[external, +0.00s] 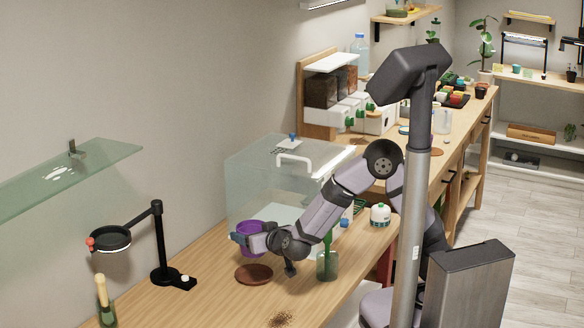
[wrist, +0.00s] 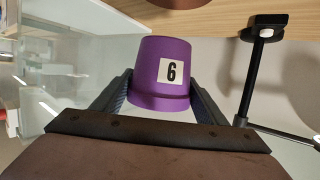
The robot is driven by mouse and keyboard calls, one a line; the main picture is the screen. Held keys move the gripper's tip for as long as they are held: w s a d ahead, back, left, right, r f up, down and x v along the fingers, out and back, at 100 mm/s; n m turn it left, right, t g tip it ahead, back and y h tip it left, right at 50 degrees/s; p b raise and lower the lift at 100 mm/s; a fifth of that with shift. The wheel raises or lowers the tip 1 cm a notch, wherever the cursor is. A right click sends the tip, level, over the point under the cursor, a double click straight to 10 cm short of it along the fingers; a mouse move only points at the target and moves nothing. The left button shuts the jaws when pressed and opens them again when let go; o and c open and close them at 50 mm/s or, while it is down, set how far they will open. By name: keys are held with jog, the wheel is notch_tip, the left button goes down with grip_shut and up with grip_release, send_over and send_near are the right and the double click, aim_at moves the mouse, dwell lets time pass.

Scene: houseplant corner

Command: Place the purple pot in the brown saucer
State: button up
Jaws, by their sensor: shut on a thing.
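The purple pot (external: 250,238) is held in my gripper (external: 241,240) in the external view, in front of the glass case. The pot appears raised above the bench. Part of a brown disc (wrist: 177,3) shows at the top of the wrist view.
A glass case (external: 250,170) with a white handle stands behind my gripper. A black stand with a ring (external: 160,240) is left of the saucer. A green bottle (external: 327,263) stands to the right. Spilled soil (external: 281,320) lies near the front edge.

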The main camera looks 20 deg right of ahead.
jog(key=shift+f, duration=3.9)
jog(key=shift+f, duration=0.1)
jog(key=shift+f, duration=0.15)
jog(key=o, duration=1.1)
jog(key=shift+c, duration=0.2)
jog(key=shift+r, duration=0.3)
jog(key=v, duration=1.2)
jog(key=shift+b, duration=0.45)
jog(key=shift+f, duration=0.15)
